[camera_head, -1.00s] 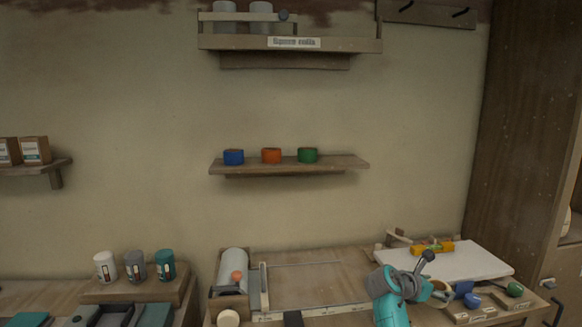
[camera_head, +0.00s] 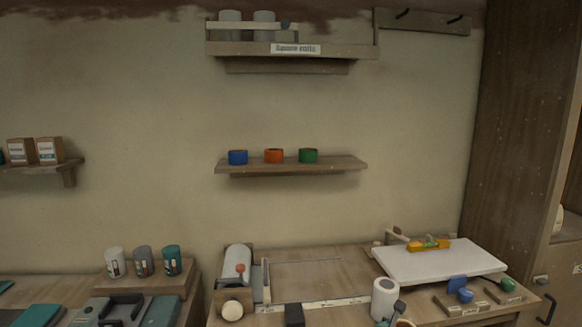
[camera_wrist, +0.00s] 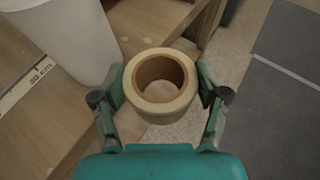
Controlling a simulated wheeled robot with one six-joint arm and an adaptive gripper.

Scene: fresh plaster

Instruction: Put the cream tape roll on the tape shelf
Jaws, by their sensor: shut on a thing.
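My gripper (camera_wrist: 160,88) is shut on the cream tape roll (camera_wrist: 160,108) in the wrist view, with one finger on each side of it. The roll has a brown core and its open hole faces the camera. In the head view only a bit of the roll and gripper shows at the bottom edge. The tape shelf (camera_head: 340,164) is the middle wall shelf. Blue (camera_head: 237,158), orange (camera_head: 273,156) and green (camera_head: 308,156) rolls stand on it, from its left end to its middle. Its right part is bare.
A white cylinder (camera_head: 385,298) stands on the bench, also at upper left in the wrist view (camera_wrist: 65,35). A white board (camera_head: 440,262) with an orange tool (camera_head: 428,245) lies at right. An upper shelf (camera_head: 230,49) hangs above the tape shelf; wall between is clear.

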